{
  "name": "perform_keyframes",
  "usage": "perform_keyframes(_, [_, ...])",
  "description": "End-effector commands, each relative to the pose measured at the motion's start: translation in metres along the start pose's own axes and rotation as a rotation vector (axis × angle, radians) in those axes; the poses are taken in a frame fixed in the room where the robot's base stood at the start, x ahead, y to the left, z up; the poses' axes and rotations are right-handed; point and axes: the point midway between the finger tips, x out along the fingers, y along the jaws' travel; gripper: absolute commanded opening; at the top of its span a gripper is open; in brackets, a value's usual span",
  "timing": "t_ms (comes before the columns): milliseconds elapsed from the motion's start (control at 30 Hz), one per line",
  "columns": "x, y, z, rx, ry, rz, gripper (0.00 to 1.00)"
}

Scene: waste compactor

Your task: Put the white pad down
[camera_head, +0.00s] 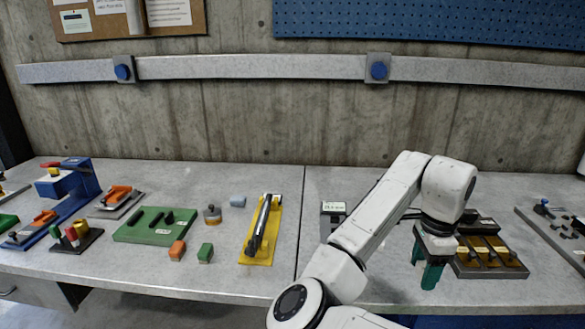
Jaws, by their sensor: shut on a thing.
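My gripper (429,272) is at the right end of my arm, with its green fingers pointing down over the right part of the bench (375,283). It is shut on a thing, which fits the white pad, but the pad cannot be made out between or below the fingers. The gripper is just left of a dark tray with yellow compartments (487,270). Whether the fingertips or the held thing touch the bench cannot be told.
A grey box with a label (333,208) stands behind my arm. Bare bench lies between the yellow stand and my arm.

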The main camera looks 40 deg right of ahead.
Motion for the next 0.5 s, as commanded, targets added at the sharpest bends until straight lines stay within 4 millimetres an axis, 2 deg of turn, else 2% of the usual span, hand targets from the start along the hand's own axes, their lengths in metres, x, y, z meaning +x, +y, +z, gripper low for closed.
perform_keyframes(167, [0.019,-0.003,0.034,-0.190,0.006,0.007,0.27])
perform_keyframes(333, [0.055,-0.001,0.097,-0.560,0.011,0.013,0.27])
perform_keyframes(500, [0.095,0.015,0.162,-0.957,0.014,0.016,0.27])
